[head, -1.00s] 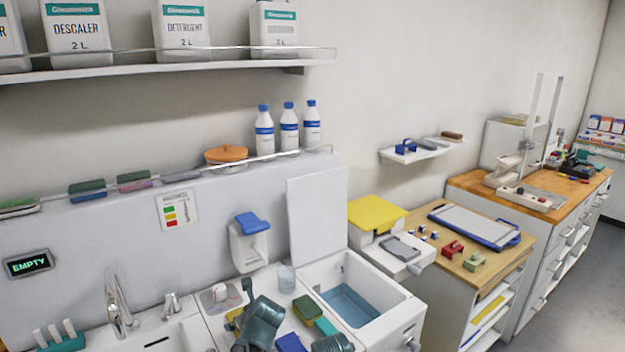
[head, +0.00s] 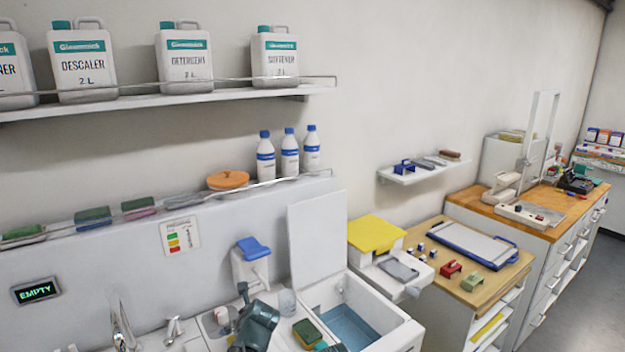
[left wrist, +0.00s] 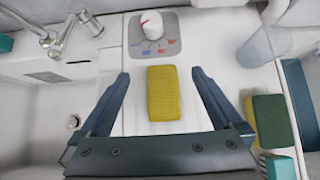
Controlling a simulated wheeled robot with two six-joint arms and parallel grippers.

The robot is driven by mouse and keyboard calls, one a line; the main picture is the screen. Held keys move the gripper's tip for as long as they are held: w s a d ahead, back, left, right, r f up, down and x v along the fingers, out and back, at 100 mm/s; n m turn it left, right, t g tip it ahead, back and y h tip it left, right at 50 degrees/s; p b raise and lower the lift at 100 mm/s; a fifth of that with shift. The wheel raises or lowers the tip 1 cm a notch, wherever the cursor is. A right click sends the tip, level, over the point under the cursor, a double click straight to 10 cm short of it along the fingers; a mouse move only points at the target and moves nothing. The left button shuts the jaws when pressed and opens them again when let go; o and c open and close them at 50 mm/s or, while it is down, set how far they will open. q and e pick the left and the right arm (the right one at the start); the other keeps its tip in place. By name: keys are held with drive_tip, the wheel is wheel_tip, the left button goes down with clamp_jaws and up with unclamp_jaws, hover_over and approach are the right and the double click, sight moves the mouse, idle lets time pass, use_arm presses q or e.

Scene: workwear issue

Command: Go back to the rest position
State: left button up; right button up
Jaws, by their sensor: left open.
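My left gripper (head: 250,298) is dark teal and stands over the counter at the bottom centre of the head view. In the left wrist view my left gripper (left wrist: 160,74) has its two fingers spread wide. A yellow sponge (left wrist: 163,93) lies on the white counter in the gap between the fingers as seen from above, with clear space on both sides. Nothing is held. My right gripper is not clearly in view.
The counter holds a green-and-yellow sponge (head: 306,333), a clear cup (left wrist: 262,48) and a dial plate (left wrist: 153,36). A tap (head: 120,325) stands left; an open-lidded white basin (head: 395,305) is right. A shelf (head: 150,97) with jugs hangs above.

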use_arm(q)
drive_tip(key=s+a+f+n+g+y+b, duration=0.1)
drive_tip(key=s+n, duration=0.1)
drive_tip(key=s+a+f+n+g+y+b, duration=0.1)
drive_tip(key=s+f+n+g+b, duration=0.1)
drive_tip(key=n, duration=0.1)
drive_tip(key=s+a+f+n+g+y+b, duration=0.1)
drive_tip(key=s+n+b, duration=0.1)
drive_tip(key=shift+s+f+y, duration=0.2)
drive_tip(key=shift+s+y, duration=0.1)
drive_tip(key=shift+s+r+n+g+p, duration=0.25)
drive_tip(key=shift+r+n+g+p, duration=0.15)
drive_tip(key=shift+r, duration=0.15)
drive_tip(key=shift+d+r+p, duration=0.2)
drive_tip(key=shift+r+p, duration=0.3)
use_arm(e)
drive_tip(key=shift+d+f, duration=0.2)
drive_tip(key=shift+f, duration=0.95)
